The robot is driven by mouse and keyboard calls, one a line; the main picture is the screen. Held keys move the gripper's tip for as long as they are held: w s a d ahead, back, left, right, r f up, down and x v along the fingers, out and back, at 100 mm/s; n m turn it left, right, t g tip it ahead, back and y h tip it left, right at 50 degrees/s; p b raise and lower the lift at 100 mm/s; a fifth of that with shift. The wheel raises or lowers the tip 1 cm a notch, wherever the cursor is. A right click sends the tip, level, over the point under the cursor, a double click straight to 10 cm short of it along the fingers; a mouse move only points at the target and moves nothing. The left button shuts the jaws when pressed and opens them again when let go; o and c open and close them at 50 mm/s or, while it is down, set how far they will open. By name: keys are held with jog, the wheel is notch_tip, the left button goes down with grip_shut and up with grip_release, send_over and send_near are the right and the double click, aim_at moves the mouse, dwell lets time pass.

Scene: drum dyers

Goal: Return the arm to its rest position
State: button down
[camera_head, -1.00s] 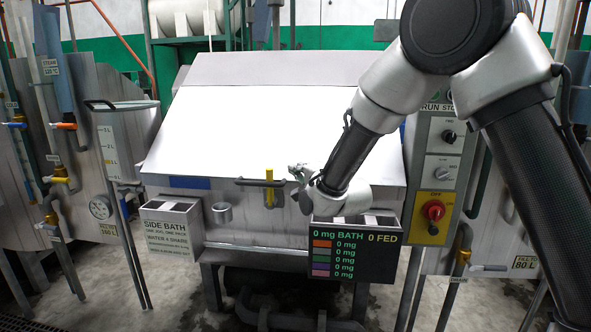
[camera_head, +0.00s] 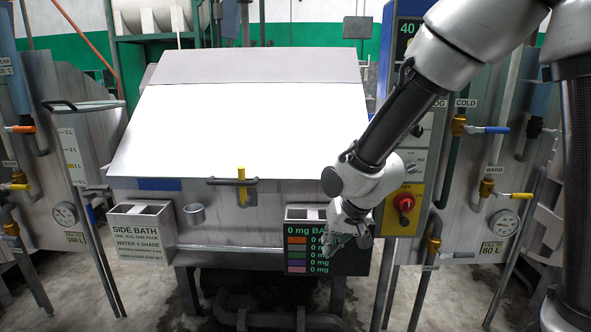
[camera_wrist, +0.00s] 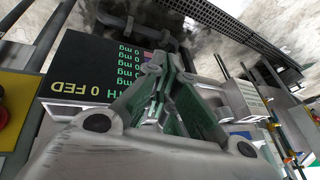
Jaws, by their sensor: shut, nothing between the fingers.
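My gripper (camera_head: 340,242) hangs at the end of my bent arm, in front of the black dose display (camera_head: 300,262) on the front of the machine. It covers the right part of that display in the head view. In the wrist view my gripper (camera_wrist: 160,85) has its fingers together with nothing between them. The display (camera_wrist: 95,75) shows upside down there, to the left of the fingers. I cannot tell how far the fingertips are from it.
The dyeing machine's white lid (camera_head: 245,130) is closed, with a yellow-marked handle (camera_head: 242,185) below. A side bath box (camera_head: 142,232) and a small cup (camera_head: 194,214) are at left. A red knob (camera_head: 404,202) is right of my wrist. Pipes and valves stand on both sides.

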jog(key=s+d+r+h, duration=0.1)
jog(key=s+d+r, duration=0.4)
jog(key=d, duration=0.4)
jog(key=s+d+r+h, duration=0.1)
jog(key=s+d+r, duration=0.4)
jog(key=s+d, duration=0.3)
jog(key=s+d+r+m+h, duration=0.1)
jog(key=s+d+r, duration=0.5)
jog(key=d, duration=0.5)
jog(key=shift+s+d, duration=0.15)
jog(key=shift+s, duration=0.15)
jog(key=shift+r, duration=0.1)
